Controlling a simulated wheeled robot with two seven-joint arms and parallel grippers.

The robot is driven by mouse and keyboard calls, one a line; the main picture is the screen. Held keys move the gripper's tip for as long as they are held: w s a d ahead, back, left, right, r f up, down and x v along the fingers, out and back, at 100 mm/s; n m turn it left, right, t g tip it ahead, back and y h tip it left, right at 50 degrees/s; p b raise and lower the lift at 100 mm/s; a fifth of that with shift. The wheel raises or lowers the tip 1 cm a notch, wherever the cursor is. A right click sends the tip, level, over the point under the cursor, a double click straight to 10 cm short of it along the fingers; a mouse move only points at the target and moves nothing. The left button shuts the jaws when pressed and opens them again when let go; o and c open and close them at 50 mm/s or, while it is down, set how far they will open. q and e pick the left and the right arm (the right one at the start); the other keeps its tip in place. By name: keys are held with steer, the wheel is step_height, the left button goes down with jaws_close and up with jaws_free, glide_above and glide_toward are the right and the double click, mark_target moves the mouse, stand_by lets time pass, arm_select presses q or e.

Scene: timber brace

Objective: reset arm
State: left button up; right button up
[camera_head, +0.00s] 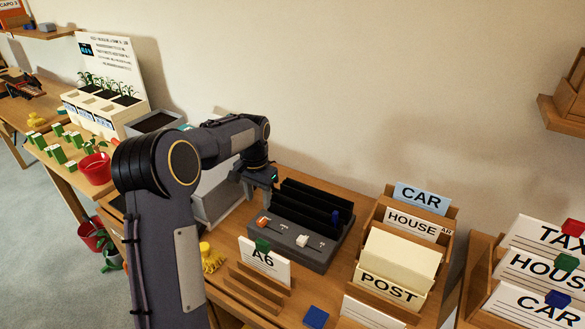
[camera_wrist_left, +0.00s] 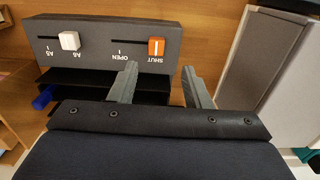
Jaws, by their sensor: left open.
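My left gripper (camera_head: 262,183) reaches over the left end of the dark slotted box with sliders (camera_head: 290,240). In the left wrist view the gripper (camera_wrist_left: 160,85) is open, its two grey fingers apart with nothing between them. The box's front panel (camera_wrist_left: 100,62) has an orange slider (camera_wrist_left: 156,46) at the SHUT end and a white slider (camera_wrist_left: 69,41) by the A6 mark. The orange slider (camera_head: 263,222) and white slider (camera_head: 302,240) also show in the head view. My right gripper is not in view.
A grey bin (camera_head: 215,190) stands left of the box. A card marked A6 (camera_head: 263,262) with a green clip stands in front. A wooden rack with CAR, HOUSE and POST cards (camera_head: 400,262) stands to the right. A blue block (camera_head: 316,317) lies at the front edge.

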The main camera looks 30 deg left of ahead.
arm_select(q)
steer(key=shift+r, duration=0.1)
steer(key=s+d+r+n+t+h+p, duration=0.1)
steer(key=s+d+r, duration=0.3)
steer(key=s+r, duration=0.25)
steer(key=s+d+r+t+h+p, duration=0.1)
steer(key=s+d+r+t, duration=0.1)
steer(key=s+d+r, duration=0.4)
steer(key=s+d+f+t+h, duration=0.1)
steer(key=s+d, duration=0.3)
steer(key=s, duration=0.4)
steer(key=s+d+f+n+t+p, duration=0.1)
steer(key=s+d, duration=0.3)
steer(key=s, duration=0.5)
steer(key=shift+f+n+t+h+p, duration=0.3)
steer(key=shift+f+h, duration=0.1)
steer(key=shift+f, duration=0.05)
steer(key=shift+c, duration=0.2)
